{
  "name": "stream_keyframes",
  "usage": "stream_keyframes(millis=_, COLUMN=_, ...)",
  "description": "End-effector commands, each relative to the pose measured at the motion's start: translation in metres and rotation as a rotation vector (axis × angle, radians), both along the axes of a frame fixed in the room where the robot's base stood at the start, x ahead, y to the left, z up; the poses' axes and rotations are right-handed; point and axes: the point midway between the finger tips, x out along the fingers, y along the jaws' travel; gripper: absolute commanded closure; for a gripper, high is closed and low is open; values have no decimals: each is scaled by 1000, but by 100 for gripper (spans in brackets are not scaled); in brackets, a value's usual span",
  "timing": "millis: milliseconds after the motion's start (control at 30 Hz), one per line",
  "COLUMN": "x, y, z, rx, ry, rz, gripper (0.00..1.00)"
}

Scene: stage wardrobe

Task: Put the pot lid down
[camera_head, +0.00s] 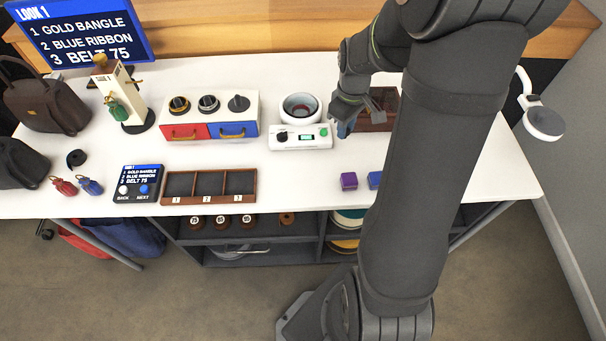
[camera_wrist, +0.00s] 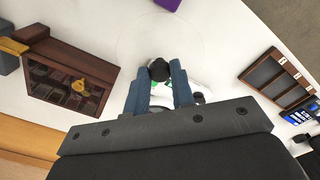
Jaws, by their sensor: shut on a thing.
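The pot lid looks like a clear, faint disc with a black knob (camera_wrist: 159,70) in the wrist view. My gripper (camera_wrist: 158,80) is shut on that knob, one blue finger on each side. In the head view my gripper (camera_head: 345,122) is at the right of the white pot (camera_head: 300,97), and the lid cannot be made out there. The pot is open at the top with a dark red inside, behind a white control panel (camera_head: 306,142) with a green button. Whether the lid touches the table cannot be told.
A brown glass-topped case (camera_head: 377,122) stands right of my gripper and also shows in the wrist view (camera_wrist: 70,82). A purple block (camera_head: 349,181) and a blue block (camera_head: 375,180) lie in front. A three-part wooden tray (camera_head: 208,200) is at front left. White tabletop between them is bare.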

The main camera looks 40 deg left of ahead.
Motion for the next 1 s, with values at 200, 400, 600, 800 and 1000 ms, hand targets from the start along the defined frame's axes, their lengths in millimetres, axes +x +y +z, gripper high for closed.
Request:
stream_keyframes(millis=200, x=-39, y=-38, z=-12, rx=1, ry=0, rz=0, gripper=100)
stream_keyframes(millis=400, x=-53, y=-46, z=-19, rx=0, ry=0, rz=2, gripper=100)
stream_keyframes(millis=600, x=-70, y=-14, z=-41, rx=-3, ry=3, rz=7, gripper=100)
stream_keyframes(millis=800, x=-90, y=26, z=-68, rx=-2, ry=2, rz=7, gripper=100)
stream_keyframes(millis=1000, x=-101, y=51, z=-84, rx=0, ry=0, rz=3, gripper=100)
